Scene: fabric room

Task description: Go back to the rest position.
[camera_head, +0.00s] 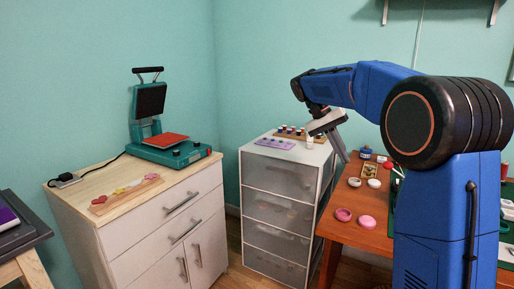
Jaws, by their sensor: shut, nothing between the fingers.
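My blue arm reaches in from the right, bent at a large black joint. My gripper (344,156) hangs at its end, pointing down, with its fingers together and nothing seen between them. It is in front of the right edge of the grey drawer unit and near the left back corner of the wooden table (353,235). How far it is above either one is hard to tell.
A green heat press (168,146) and a board with coloured pieces stand on the white cabinet (130,225). The drawer unit (283,205) carries a purple tray (275,143) and small jars. Pink tins (366,222) lie on the table. Floor shows between the furniture.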

